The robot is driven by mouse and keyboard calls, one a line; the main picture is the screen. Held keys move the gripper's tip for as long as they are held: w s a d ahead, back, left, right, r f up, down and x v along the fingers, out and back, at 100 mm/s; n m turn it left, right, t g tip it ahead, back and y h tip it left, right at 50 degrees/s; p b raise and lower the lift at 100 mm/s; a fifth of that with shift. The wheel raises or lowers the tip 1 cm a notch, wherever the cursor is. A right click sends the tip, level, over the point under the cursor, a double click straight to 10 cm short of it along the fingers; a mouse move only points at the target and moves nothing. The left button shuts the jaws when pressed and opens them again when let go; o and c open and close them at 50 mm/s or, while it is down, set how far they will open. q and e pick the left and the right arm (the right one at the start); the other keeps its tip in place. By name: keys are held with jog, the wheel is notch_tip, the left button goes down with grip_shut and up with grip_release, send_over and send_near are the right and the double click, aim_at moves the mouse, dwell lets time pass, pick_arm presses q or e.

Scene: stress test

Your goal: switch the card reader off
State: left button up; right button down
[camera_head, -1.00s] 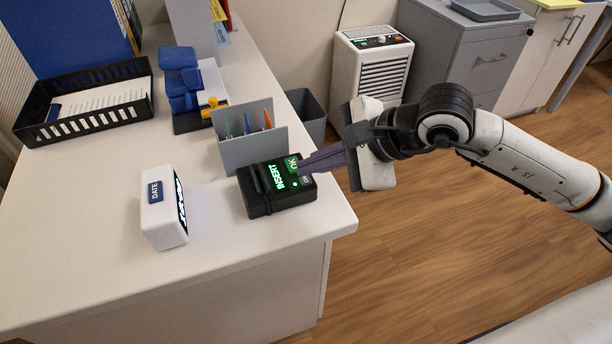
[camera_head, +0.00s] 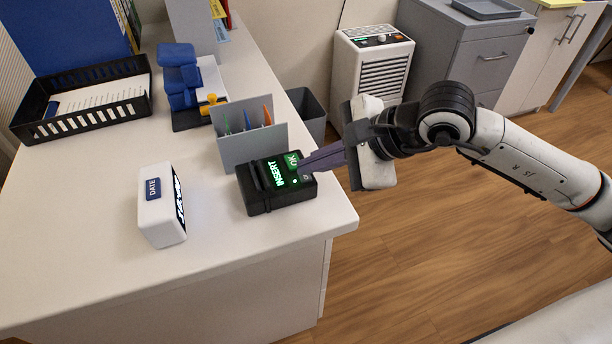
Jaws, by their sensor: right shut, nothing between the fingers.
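The black card reader (camera_head: 267,201) sits on the white desk near its right front corner. Its screen (camera_head: 275,176) glows green with the word INSERT, and a small green light shows beside it. A green OK key and a dark grey key are at its right end. My right gripper (camera_head: 302,164) is shut and empty. Its fingertips are at the keys on the reader's right end and partly cover them; whether they touch a key I cannot tell. My left gripper is not in view.
A white date clock (camera_head: 162,222) stands left of the reader. A grey pen holder (camera_head: 248,148) stands right behind it. A black tray (camera_head: 85,103) and a blue stamp stack (camera_head: 178,80) are farther back. The desk's front left is clear.

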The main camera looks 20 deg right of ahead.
aim_at(312, 179)
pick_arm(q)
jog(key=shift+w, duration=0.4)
pick_arm(e)
jog(key=shift+f, duration=0.15)
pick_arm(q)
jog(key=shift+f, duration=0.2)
pick_arm(e)
jog(key=shift+f, duration=0.1)
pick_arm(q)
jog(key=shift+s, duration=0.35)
pick_arm(e)
jog(key=shift+r, duration=0.6)
